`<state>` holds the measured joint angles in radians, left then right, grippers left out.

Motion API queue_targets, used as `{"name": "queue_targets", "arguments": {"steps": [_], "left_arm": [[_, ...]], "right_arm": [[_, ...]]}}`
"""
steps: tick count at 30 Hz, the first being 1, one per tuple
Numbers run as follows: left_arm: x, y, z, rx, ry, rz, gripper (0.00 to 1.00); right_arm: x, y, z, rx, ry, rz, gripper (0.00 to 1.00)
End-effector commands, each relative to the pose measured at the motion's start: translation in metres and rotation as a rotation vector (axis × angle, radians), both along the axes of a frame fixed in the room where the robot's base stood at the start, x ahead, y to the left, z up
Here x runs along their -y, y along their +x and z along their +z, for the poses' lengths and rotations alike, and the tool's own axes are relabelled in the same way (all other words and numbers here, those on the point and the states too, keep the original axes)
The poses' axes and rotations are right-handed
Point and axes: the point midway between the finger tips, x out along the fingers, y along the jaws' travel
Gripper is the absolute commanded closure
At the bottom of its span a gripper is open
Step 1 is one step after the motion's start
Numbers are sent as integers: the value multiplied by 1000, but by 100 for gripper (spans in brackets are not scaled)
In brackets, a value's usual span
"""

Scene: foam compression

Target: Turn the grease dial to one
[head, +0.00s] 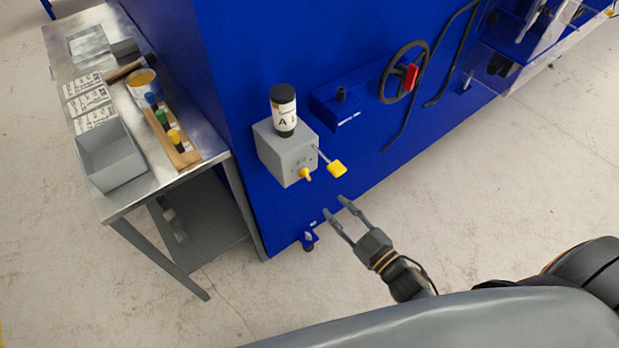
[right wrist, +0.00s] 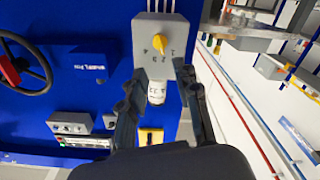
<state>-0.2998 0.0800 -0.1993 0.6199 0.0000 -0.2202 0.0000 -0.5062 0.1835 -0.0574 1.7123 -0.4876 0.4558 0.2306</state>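The grease dial is a small yellow knob (head: 305,174) on the front of a grey box (head: 272,152) fixed to the blue machine. In the right wrist view the dial (right wrist: 159,43) shows face-on with small marks around it; I cannot tell surely which mark it points to. My left gripper is out of view.
A metal table (head: 205,172) at left carries a grey bin (head: 112,160), a wooden rack (head: 185,155) and paper sheets. A black handwheel with a red grip (head: 411,77) is on the blue panel. Open floor lies below right of the panel.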

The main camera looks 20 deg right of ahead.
Motion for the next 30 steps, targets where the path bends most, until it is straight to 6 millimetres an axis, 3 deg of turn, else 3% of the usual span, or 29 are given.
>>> {"name": "queue_targets", "arguments": {"steps": [9, 15, 29, 30], "left_arm": [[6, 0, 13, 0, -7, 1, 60], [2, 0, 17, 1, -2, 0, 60], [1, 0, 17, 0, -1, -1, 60], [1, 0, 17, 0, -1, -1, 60]], "right_arm": [[-23, 66, 2, 1, 3, -2, 68], [-34, 93, 1, -1, 1, -2, 68], [-38, 104, 0, -1, -1, -2, 68], [-38, 104, 0, -2, 0, -2, 76]]}}
